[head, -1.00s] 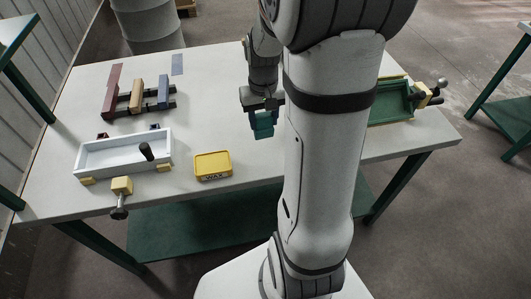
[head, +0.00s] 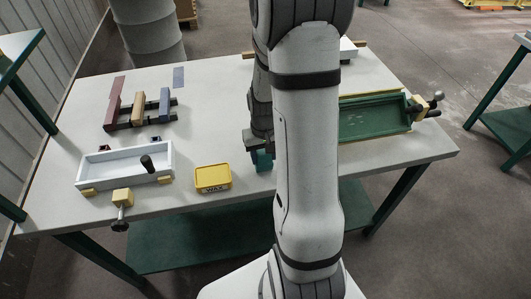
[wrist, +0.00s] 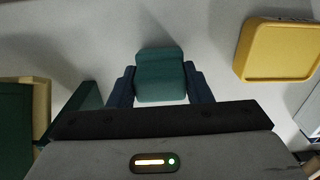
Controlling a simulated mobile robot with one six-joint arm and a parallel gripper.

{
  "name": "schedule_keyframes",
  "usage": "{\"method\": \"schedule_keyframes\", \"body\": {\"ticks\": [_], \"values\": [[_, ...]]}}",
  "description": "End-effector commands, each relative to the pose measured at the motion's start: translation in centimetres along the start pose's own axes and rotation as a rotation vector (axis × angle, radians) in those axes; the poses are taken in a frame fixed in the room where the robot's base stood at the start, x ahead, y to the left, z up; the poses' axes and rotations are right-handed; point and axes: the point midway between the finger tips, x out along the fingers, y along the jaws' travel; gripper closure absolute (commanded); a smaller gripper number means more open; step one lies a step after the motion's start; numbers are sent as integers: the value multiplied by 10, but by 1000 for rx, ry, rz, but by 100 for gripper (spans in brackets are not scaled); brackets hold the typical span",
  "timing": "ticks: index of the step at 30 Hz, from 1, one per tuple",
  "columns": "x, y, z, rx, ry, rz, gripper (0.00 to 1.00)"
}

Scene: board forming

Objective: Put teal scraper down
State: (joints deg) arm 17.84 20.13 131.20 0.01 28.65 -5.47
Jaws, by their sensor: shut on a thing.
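The teal scraper (wrist: 160,75) is between the two fingers of my gripper (wrist: 160,88) in the wrist view, and the fingers are shut on it. In the head view the scraper (head: 263,160) shows as a small teal block below my gripper (head: 262,145), partly hidden by my arm. It is low over the white table (head: 220,115), to the right of the yellow wax box. I cannot tell whether the scraper touches the table.
The yellow wax box (head: 212,178) stands to the left. A white tray (head: 125,163) with a black-handled tool lies farther left, and a rack with coloured blocks (head: 140,110) behind it. A green tray (head: 375,118) is at right. Table between rack and arm is clear.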

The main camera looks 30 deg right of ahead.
Motion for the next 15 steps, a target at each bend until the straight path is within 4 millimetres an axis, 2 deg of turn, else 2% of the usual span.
{"method": "schedule_keyframes", "body": {"ticks": [3,4,9,12,15], "values": [[5,0,0,0,0,0,73],[4,0,0,0,0,0,54],[3,0,0,1,0,0,40],[3,0,0,1,0,0,33],[3,0,0,1,0,0,33]]}}
